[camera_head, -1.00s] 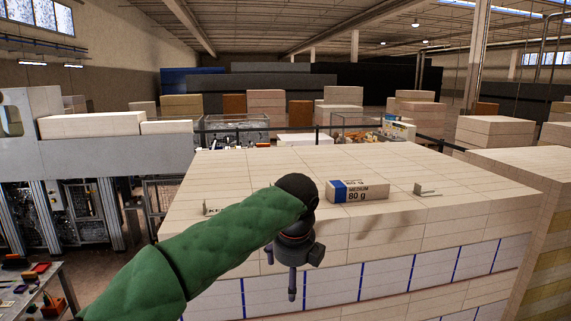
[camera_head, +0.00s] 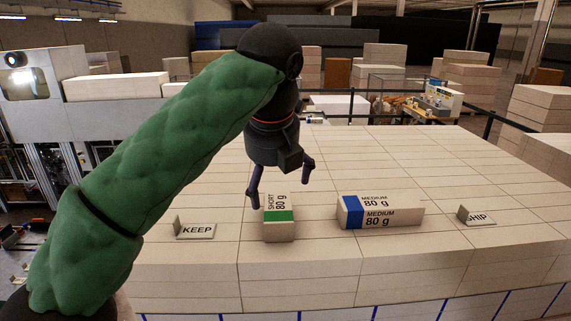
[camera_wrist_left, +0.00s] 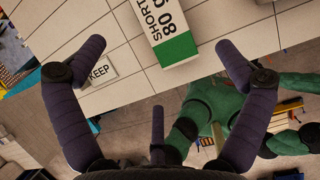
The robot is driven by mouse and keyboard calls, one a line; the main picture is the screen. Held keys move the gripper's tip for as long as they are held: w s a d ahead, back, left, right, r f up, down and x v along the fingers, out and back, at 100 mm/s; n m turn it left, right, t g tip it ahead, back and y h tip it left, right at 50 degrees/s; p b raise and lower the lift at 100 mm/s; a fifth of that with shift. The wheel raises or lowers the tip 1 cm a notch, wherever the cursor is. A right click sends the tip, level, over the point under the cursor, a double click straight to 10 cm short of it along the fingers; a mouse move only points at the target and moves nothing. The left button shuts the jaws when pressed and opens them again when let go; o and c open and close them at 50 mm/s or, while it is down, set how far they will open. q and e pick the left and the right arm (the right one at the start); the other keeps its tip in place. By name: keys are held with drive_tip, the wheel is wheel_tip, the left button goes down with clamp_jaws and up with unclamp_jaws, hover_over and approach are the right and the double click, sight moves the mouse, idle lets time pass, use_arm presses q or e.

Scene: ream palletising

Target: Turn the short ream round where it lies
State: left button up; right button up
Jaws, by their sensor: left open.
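The short ream (camera_head: 279,221) is a small white pack with a green end band and the print "SHORT 80 g". It lies on top of the pallet stack (camera_head: 330,160), its green end towards me in the head view. My left gripper (camera_head: 280,190) is open and empty, pointing down above the ream's far part, its fingers spread to either side. In the left wrist view the short ream (camera_wrist_left: 165,30) shows at the top, between and beyond the open fingers, apart from both. My right gripper is in neither view.
A medium ream (camera_head: 385,214) with a blue band lies to the right of the short one. A "KEEP" sign (camera_head: 197,231) stands to the left and a "SHIP" sign (camera_head: 478,217) at the far right. The stack's near edge drops off in front.

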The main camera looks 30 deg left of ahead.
sight(272, 209)
use_arm(q)
drive_tip(key=shift+s+a+f, duration=0.1)
drive_tip(key=shift+s+f, duration=0.1)
drive_tip(key=shift+f, duration=0.25)
drive_tip(key=shift+s+a+f, duration=0.1)
drive_tip(key=shift+s+f, duration=0.05)
drive_tip(key=shift+f, duration=0.3)
drive_tip(key=x, duration=0.2)
drive_tip(key=b+x, duration=0.1)
drive_tip(key=x, duration=0.4)
drive_tip(key=shift+w+r, duration=0.1)
drive_tip(key=shift+w, duration=0.2)
drive_tip(key=shift+f, duration=0.6)
drive_tip(key=shift+w+a+f, duration=0.1)
drive_tip(key=shift+w+f, duration=0.15)
drive_tip(key=shift+w, duration=0.1)
drive_tip(key=shift+s, duration=0.1)
drive_tip(key=shift+c, duration=0.6)
drive_tip(key=c, duration=1.2)
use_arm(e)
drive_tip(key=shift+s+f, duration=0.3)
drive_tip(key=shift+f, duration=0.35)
use_arm(q)
drive_tip(key=shift+r+p, duration=0.2)
drive_tip(key=shift+p, duration=0.1)
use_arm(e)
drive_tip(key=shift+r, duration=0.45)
